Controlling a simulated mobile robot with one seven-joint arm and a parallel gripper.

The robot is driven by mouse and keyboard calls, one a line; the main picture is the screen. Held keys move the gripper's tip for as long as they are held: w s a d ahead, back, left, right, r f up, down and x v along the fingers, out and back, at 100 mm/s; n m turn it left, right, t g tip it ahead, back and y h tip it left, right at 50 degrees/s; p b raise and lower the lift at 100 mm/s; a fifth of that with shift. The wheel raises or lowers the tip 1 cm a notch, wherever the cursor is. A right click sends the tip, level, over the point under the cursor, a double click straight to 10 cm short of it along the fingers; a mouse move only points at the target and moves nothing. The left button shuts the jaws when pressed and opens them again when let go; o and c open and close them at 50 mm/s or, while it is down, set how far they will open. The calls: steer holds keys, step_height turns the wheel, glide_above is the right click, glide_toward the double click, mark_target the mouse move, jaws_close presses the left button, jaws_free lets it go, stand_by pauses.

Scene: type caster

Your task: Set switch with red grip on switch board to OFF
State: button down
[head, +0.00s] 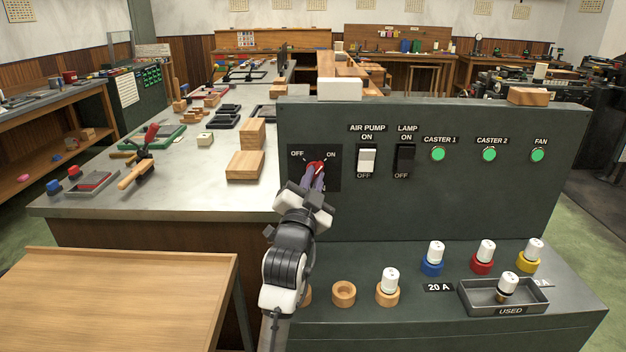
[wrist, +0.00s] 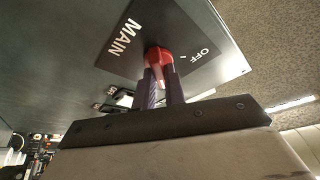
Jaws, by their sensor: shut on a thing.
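The switch with the red grip (head: 316,166) sits on a black plate at the left of the dark switch board (head: 470,205). The plate reads OFF at upper left and ON at upper right. My gripper (head: 317,172) is at the switch, its fingers shut on the red grip. In the head view the grip's upper end leans toward the ON side, though my fingers hide part of it. The wrist view shows the red grip (wrist: 158,57) between my fingertips (wrist: 162,72), with the words MAIN and OFF on the plate.
Right of the plate are a white AIR PUMP switch (head: 367,160), a black LAMP switch (head: 404,160) and several green lights. Below, fuses and a USED tray (head: 470,300) stand on the ledge. A wooden table (head: 120,300) is at lower left.

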steer(key=n+y, duration=0.1)
steer(key=n, duration=0.1)
steer(key=n+t+y+p, duration=0.1)
steer(key=n, duration=0.2)
steer(key=n+y+p, duration=0.1)
steer(key=n, duration=0.1)
steer(key=shift+d+n+y, duration=0.3)
steer(key=shift+n, duration=0.1)
steer(key=n+y+b, duration=0.2)
steer(key=n, duration=0.3)
steer(key=n+g+y+b, duration=0.1)
steer(key=n+y+b, duration=0.2)
steer(key=n, duration=0.2)
steer(key=n+y+b, duration=0.2)
steer(key=n+b, duration=0.1)
steer(key=n, duration=0.2)
steer(key=shift+d+g, duration=0.1)
steer(key=shift+g, duration=0.2)
steer(key=shift+n, duration=0.3)
steer(key=shift+y, duration=0.4)
steer(key=c, duration=1.5)
jaws_free()
steer(key=shift+o, duration=0.2)
